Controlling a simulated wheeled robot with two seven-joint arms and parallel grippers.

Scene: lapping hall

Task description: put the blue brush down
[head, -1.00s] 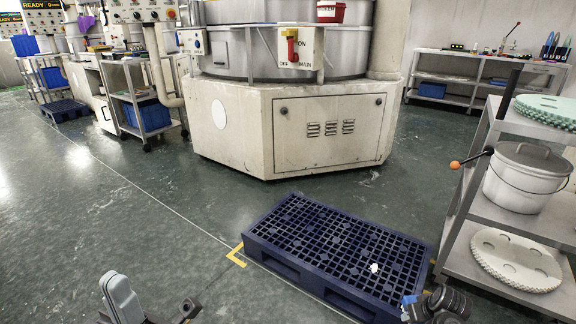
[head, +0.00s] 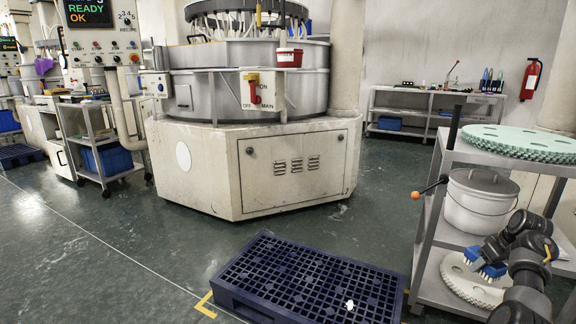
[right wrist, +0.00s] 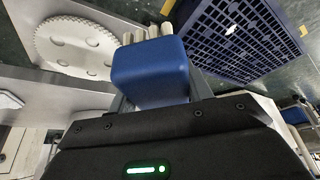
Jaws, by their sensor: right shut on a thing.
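The blue brush (head: 492,270) with pale bristles is in my right gripper (head: 478,261), beside the cart at the right of the head view. In the right wrist view the brush's blue body (right wrist: 150,72) sits between the jaws, its pale bristles (right wrist: 148,33) pointing away from the gripper. The jaws are shut on it. In the head view the brush is in front of the white toothed disc on the lower shelf; I cannot tell whether it touches anything. My left gripper is not in view.
The cart holds a green toothed disc (head: 520,139) on top, a lidded white pot (head: 478,207) on the middle shelf and a white toothed disc (head: 470,286) lower down. An orange-tipped lever (head: 428,187) sticks out left. A dark blue pallet (head: 300,280) lies on the floor.

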